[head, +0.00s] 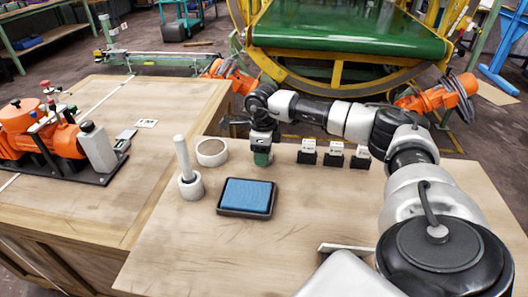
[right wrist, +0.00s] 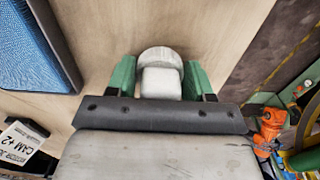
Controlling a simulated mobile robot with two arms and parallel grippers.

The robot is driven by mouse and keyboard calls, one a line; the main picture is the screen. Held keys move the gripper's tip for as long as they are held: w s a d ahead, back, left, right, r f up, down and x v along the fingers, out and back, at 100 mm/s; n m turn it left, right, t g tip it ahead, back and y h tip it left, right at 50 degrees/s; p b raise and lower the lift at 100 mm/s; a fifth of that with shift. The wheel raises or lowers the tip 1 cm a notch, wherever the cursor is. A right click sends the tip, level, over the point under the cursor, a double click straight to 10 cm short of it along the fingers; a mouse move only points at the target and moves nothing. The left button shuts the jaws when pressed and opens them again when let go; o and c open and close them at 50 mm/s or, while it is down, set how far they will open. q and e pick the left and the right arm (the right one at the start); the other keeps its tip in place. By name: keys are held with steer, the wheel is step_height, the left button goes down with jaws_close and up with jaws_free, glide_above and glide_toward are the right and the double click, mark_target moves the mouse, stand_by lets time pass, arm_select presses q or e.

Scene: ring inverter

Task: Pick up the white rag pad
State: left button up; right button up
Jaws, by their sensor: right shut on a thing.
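The white rag pad (right wrist: 160,80) shows in the right wrist view as a rounded white piece between the two green fingers. My right gripper (right wrist: 160,65) is shut on it, with one finger on each side. In the head view my right gripper (head: 262,157) points down at the far edge of the table, behind the blue pad. The white pad is hidden by the fingers there. I cannot tell whether the pad touches the table. My left gripper is not in view.
A blue pad in a black tray (head: 221,208) lies in front of my right gripper. A white ring (head: 212,152) and a white post on a round base (head: 190,186) stand to its left. Labelled blocks (head: 333,155) stand in a row to its right.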

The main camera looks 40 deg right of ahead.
steer(key=shift+r, duration=0.1)
steer(key=shift+r, duration=0.7)
step_height(320, 180, up, 3)
steer(key=shift+f, duration=0.1)
steer(key=a+r, duration=0.2)
steer(key=a, duration=0.2)
steer(key=s+a+r, duration=0.1)
steer(key=a+r, duration=0.1)
steer(key=a, duration=0.1)
steer(key=a+r, duration=0.2)
steer(key=a, duration=0.2)
steer(key=shift+s+a+r, duration=0.3)
steer(key=shift+r, duration=0.05)
